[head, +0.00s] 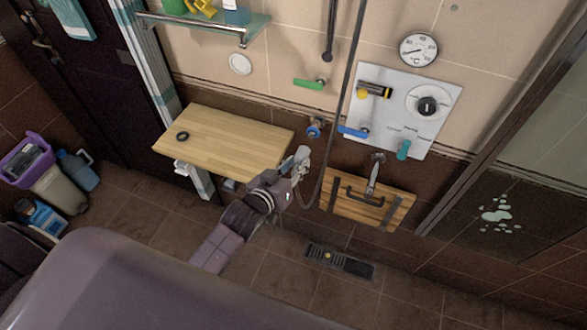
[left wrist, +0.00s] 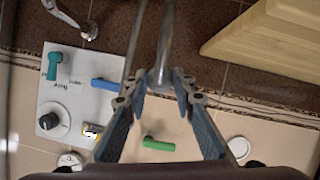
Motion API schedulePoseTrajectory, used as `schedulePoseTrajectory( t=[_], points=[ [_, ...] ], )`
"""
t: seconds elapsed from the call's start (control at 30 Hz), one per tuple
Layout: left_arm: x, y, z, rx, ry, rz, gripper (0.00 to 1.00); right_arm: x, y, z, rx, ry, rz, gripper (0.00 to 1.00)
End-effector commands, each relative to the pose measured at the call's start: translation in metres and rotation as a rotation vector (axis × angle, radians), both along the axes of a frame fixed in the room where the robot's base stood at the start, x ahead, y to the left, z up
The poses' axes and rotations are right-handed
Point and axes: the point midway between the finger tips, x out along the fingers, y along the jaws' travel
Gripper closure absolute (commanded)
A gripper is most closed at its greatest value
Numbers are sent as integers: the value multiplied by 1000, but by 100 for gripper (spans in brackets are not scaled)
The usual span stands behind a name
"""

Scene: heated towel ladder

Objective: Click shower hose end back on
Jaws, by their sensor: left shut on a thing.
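My left gripper (head: 299,163) is shut on the grey end of the shower hose, in front of the tiled wall and right of the wooden bench top. In the left wrist view its two fingers (left wrist: 158,88) close on the grey hose end (left wrist: 164,52). The dark hose (head: 328,150) hangs in a loop beside the gripper and runs up along the wall. A wall outlet with a blue collar (head: 314,131) sits just above and right of the gripper; the hose end is apart from it. I cannot make out the outlet in the wrist view. My right gripper is not in view.
A wooden bench top (head: 222,140) bearing a black ring (head: 183,136) stands left. A white control panel (head: 406,108) with levers and a knob is right, above a slatted wooden panel (head: 367,198). A green lever (head: 309,84) juts out above. The floor around the drain (head: 340,262) is open.

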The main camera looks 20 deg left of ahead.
Motion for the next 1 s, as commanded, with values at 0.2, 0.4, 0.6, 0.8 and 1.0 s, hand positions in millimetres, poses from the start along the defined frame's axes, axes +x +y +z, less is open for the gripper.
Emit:
schedulePoseTrajectory(
  t=[0.2, 0.4, 0.6, 0.8, 1.0],
  points=[
    [22, -1, 0, 0, -1, -1, 97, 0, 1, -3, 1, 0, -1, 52],
    [33, -2, 1, -1, -1, 0, 97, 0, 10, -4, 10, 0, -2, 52],
    [36, -2, 0, -1, 0, -1, 97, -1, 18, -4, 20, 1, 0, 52],
    [36, -2, 0, -1, 0, -1, 97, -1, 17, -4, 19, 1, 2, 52],
    [36, -2, 1, -1, 0, -1, 97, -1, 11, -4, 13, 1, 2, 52]
  ],
)
